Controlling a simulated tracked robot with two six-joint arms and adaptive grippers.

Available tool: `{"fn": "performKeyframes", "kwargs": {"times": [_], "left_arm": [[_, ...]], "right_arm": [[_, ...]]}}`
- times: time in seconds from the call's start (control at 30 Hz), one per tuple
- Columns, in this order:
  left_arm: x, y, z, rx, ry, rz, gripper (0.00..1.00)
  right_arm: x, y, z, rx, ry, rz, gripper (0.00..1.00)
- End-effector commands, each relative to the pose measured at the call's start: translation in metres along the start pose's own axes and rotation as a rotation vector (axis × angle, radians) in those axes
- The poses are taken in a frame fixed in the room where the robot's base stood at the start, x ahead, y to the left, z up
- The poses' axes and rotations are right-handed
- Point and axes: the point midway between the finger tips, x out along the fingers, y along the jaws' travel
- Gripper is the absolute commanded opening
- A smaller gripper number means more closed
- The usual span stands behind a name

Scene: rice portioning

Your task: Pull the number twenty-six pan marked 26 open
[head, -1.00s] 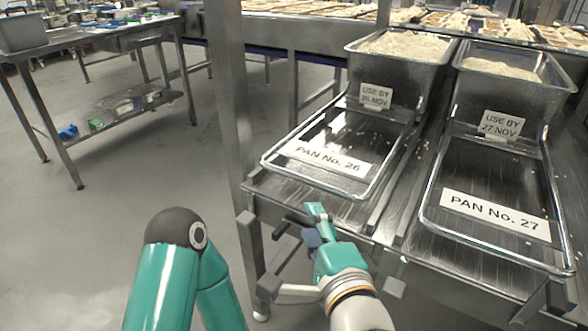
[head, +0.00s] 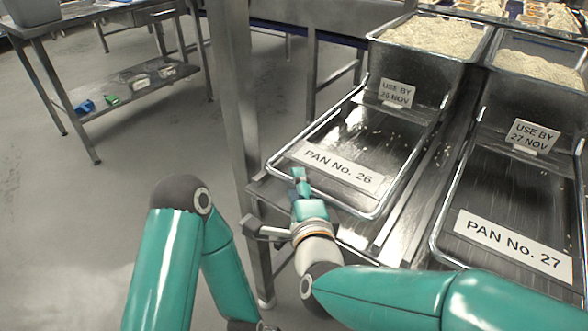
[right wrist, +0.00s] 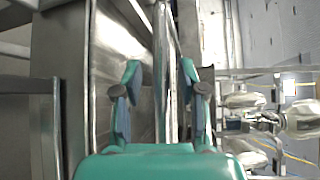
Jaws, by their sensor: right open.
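The pan marked PAN No. 26 (head: 362,138) is a shallow metal tray with a raised wire rim, on a steel stand in the middle of the head view. Its label (head: 343,168) lies near the front edge. My right gripper (head: 300,178) is at the pan's front rim, near the left end of the label. In the right wrist view the right gripper (right wrist: 160,78) is open, with a metal rim (right wrist: 160,50) running between its fingers. Whether the fingers touch the rim cannot be told. My left gripper is out of view; only its teal arm shows.
Pan No. 27 (head: 480,190) sits close on the right. Deep rice containers (head: 420,62) stand behind both pans, with use-by cards. A steel post (head: 237,90) rises left of the stand. A side table (head: 95,22) stands far left, with open floor before it.

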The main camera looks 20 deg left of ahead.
Motion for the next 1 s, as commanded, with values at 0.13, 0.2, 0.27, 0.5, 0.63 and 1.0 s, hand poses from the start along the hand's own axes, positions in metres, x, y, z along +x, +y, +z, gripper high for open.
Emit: {"fn": "performKeyframes", "kwargs": {"times": [0.13, 0.2, 0.27, 0.5, 0.63, 1.0], "left_arm": [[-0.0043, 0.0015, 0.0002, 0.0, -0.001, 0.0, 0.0], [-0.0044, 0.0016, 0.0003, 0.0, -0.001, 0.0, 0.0], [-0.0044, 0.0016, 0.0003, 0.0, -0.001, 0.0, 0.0], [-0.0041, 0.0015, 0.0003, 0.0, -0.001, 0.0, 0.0], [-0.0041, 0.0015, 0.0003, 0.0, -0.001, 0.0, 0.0], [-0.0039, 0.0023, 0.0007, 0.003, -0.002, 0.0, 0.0]], "right_arm": [[0.0064, 0.0004, 0.0015, 0.0, 0.003, -0.001, 0.41], [0.0077, 0.0011, 0.0024, 0.0, 0.002, -0.001, 0.41], [0.0081, 0.0014, 0.0031, 0.0, 0.001, -0.001, 0.41], [0.0083, 0.0015, 0.0045, 0.0, -0.001, 0.0, 0.33], [0.0083, 0.0015, 0.0048, 0.0, -0.002, 0.0, 0.11], [0.0049, 0.002, -0.0016, 0.0, 0.001, 0.003, 0.0]]}}
